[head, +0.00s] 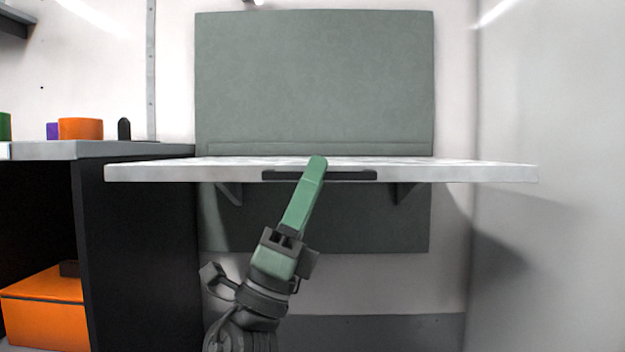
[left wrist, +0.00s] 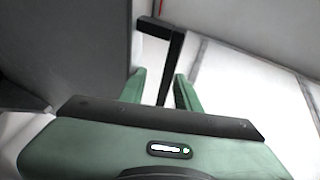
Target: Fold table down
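The folding table (head: 460,173) is a pale, level board in front of a grey-green wall panel (head: 315,75). A dark handle (head: 345,175) runs along the middle of its front edge. My left gripper (head: 317,163) reaches up from below, and its green fingers overlap the handle's left half in the head view. In the left wrist view the two green fingers (left wrist: 160,90) are apart, and the black handle (left wrist: 172,65) passes through the gap between them. Whether a finger touches it I cannot tell. My right gripper is not in view.
A dark cabinet with a grey top (head: 120,150) stands close to the table's left end. It carries an orange item (head: 80,128) and smaller things. An orange box (head: 45,310) sits low inside. A pale wall (head: 560,260) stands at the right. Brackets (head: 408,192) show under the table.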

